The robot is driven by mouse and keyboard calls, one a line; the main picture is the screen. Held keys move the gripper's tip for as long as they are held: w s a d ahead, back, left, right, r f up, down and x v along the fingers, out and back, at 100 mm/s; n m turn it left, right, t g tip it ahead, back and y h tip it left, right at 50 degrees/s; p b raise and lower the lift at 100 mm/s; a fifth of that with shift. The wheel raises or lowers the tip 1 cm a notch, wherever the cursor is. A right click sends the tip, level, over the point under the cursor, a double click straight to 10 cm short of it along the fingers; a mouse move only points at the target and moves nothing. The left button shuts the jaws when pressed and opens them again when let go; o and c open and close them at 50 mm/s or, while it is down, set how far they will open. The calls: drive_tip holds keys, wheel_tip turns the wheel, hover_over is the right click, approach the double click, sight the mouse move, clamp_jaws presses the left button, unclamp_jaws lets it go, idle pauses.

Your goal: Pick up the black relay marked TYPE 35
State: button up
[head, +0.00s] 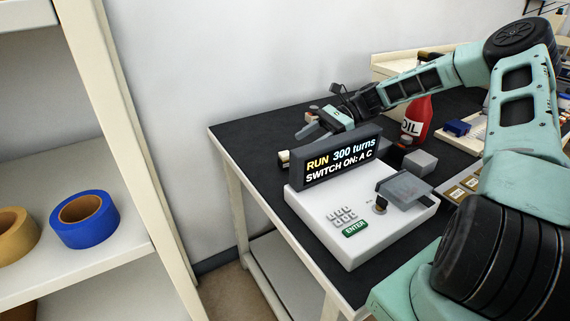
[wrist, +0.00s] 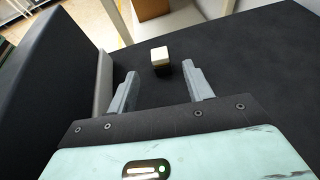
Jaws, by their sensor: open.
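My gripper (head: 314,122) is over the far left part of the black table, behind the display of the white control box. In the wrist view my gripper (wrist: 160,82) is open, its two grey fingers apart with nothing between them. A small block (wrist: 160,56) with a cream face and a dark side lies on the black surface just beyond the fingertips, roughly centred between them. A small cream and dark block (head: 283,159) shows left of the display in the head view, partly hidden. No TYPE 35 marking is readable on any block.
The white control box (head: 358,238) has a raised display (head: 340,158) reading "RUN 300 turns, SWITCH ON: A C". A dark panel (wrist: 45,80) stands close left of my gripper. A red OIL bottle (head: 418,118) and a grey block (head: 420,162) stand right. Table right of my fingers (wrist: 260,70) is clear.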

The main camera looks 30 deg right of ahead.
sight(280, 158)
drive_tip(key=x, duration=1)
drive_tip(key=c, duration=1)
